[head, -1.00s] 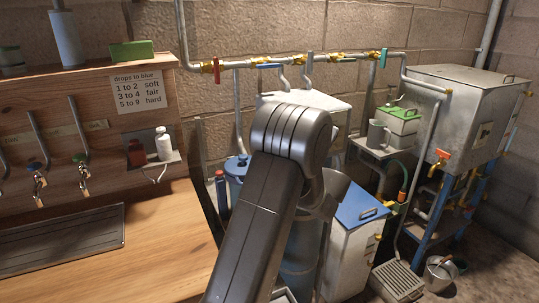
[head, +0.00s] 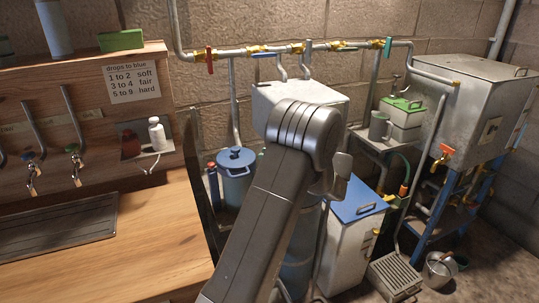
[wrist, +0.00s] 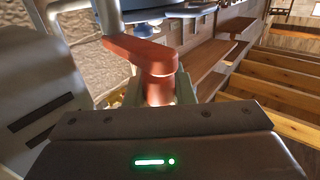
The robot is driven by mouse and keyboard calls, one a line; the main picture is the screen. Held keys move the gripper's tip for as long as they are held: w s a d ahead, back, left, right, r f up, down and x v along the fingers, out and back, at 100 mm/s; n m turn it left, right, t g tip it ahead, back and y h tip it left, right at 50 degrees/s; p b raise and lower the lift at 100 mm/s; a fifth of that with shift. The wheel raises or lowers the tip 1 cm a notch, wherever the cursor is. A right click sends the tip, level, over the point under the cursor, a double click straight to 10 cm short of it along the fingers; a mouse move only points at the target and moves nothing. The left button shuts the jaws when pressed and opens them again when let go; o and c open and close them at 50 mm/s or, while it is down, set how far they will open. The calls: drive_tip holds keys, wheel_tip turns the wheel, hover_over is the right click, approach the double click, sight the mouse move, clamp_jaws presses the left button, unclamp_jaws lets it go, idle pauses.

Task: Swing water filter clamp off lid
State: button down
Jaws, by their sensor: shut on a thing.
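My gripper (wrist: 158,94) is shut on a red lever-like piece (wrist: 140,51), seen in the wrist view. I take this piece for the water filter clamp. Its upright end is between my fingers, and its arm reaches up and left under a dark blue round rim (wrist: 146,15). I cannot tell whether it touches the rim or a lid. In the head view my arm hides most of a blue cylinder (head: 300,246), possibly the filter, and the fingers and clamp are hidden too.
A blue pot (head: 236,182) with a lid stands left of my arm, beside the wooden counter (head: 150,235). A white cabinet with a blue top (head: 357,203) stands close on the right. Pipes with coloured valves (head: 290,49) run along the wall behind.

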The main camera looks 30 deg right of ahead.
drive_tip(key=shift+d+r, duration=0.15)
drive_tip(key=shift+r, duration=0.15)
drive_tip(key=c, duration=1.4)
unclamp_jaws()
drive_tip(key=shift+o, duration=0.8)
drive_tip(key=shift+f, duration=0.2)
drive_tip(key=shift+d, duration=0.1)
drive_tip(key=b+v, duration=0.2)
drive_tip(key=v, duration=1.1)
drive_tip(key=shift+s+d, duration=0.2)
drive_tip(key=shift+s, duration=0.1)
